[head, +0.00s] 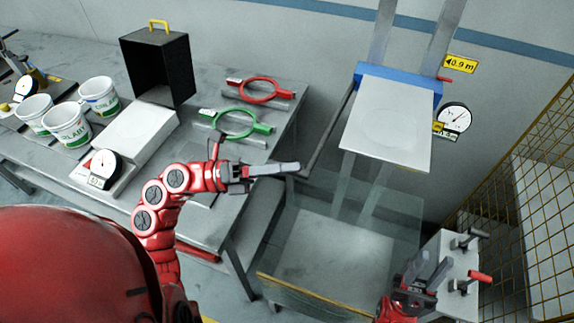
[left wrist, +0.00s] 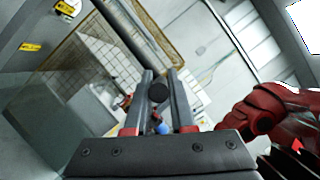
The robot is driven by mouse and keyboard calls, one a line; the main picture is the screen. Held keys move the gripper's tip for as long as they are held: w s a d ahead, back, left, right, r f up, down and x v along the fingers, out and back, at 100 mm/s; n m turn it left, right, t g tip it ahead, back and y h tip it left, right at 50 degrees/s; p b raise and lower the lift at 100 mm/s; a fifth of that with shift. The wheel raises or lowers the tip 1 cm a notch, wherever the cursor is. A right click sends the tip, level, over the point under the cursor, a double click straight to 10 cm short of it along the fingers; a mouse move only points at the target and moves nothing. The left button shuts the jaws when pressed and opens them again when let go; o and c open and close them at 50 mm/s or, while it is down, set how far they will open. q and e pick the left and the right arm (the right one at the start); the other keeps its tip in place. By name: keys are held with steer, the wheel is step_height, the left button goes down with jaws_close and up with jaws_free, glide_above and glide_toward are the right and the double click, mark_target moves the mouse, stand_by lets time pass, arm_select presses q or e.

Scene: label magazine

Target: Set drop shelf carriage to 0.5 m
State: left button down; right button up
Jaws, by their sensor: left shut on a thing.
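The drop shelf carriage is a blue crosspiece (head: 398,77) with a pale flat shelf (head: 388,125), high on two grey upright rails (head: 440,35). A yellow tag (head: 460,64) reading 0.9 m is beside it, level with a red pointer. A dark grey bar (head: 330,130) slants down from the carriage's left side. My left gripper (head: 290,169) is at the bar's lower end, shut on it; the bar and a round black end (left wrist: 158,92) show between the fingers in the left wrist view. My right gripper (head: 425,272) is low at the right, its jaw opening unclear.
A clear-walled drop box (head: 340,250) stands below the shelf. A white block with clamp levers (head: 455,262) is beside my right gripper. A dial (head: 453,117) is on the wall. The left bench (head: 190,165) holds buckets, a scale, a black box and coloured rings. A yellow mesh fence (head: 505,190) bounds the right.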

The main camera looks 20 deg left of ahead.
arm_select(q)
step_height(320, 180, down, 11)
steer(key=b, duration=0.8)
steer(key=shift+r, duration=0.15)
steer(key=c, duration=0.8)
jaws_free()
steer(key=shift+r, duration=0.1)
steer(key=shift+o, duration=0.2)
steer(key=b+v, duration=0.4)
steer(key=v, duration=1.3)
steer(key=shift+a+b, duration=0.25)
steer(key=shift+b, duration=0.05)
